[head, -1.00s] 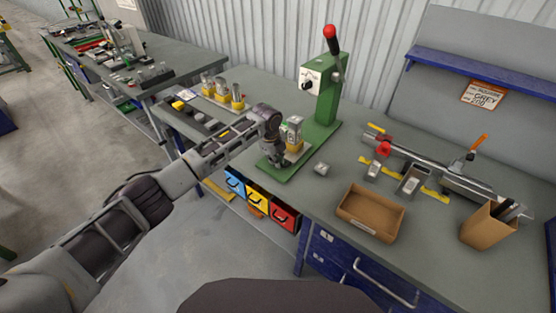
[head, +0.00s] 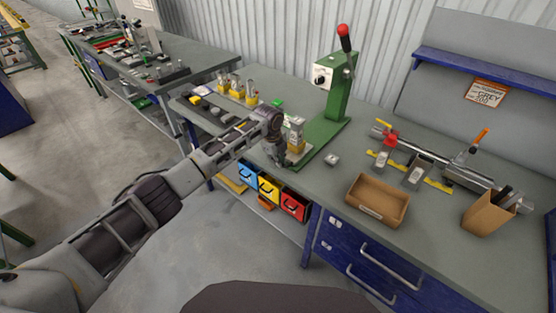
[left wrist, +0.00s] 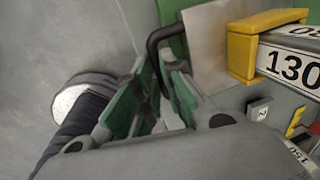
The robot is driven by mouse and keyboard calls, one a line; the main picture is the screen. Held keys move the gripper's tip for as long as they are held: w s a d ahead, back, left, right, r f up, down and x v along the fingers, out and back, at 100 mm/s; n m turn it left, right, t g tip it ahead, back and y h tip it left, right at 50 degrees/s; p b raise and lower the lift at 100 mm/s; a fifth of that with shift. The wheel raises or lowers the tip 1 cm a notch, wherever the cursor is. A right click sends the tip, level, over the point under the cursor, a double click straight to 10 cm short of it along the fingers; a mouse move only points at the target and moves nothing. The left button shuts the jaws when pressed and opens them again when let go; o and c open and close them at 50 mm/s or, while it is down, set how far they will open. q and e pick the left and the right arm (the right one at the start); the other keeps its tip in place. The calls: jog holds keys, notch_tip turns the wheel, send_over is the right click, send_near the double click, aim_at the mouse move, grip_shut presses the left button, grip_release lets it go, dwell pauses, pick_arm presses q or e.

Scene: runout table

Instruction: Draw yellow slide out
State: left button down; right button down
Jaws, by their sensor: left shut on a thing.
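The green press (head: 335,110) with a red-knobbed lever stands on the bench. A slide at its foot carries a yellow part with a grey block (head: 297,138). In the left wrist view the yellow part (left wrist: 240,58) holds a block labelled 130, beside a bare metal plate (left wrist: 203,45). A black handle (left wrist: 152,42) is at the plate's edge. My left gripper (head: 281,160) is at the front left of the press. In the left wrist view my left gripper (left wrist: 160,75) is shut on the black handle. My right gripper is out of view.
Blue, yellow and red drawers (head: 268,188) hang below the bench front. A small grey block (head: 332,160) and a cardboard tray (head: 378,198) lie right of the press. Yellow-based pieces (head: 237,88) stand behind my left arm. Floor in front is clear.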

pick_arm(q)
jog(key=c, duration=1.5)
grip_release()
jog(key=shift+s+a+f, duration=0.1)
jog(key=shift+s+a, duration=0.1)
jog(key=shift+w+d, duration=0.1)
jog(key=shift+r, duration=0.3)
jog(key=r, duration=0.3)
jog(key=s+a+r, duration=0.1)
jog(key=r, duration=0.3)
jog(key=s+r, duration=0.1)
jog(key=r, duration=0.3)
jog(key=shift+a+r, duration=0.1)
jog(key=shift+a, duration=0.2)
jog(key=shift+s, duration=0.1)
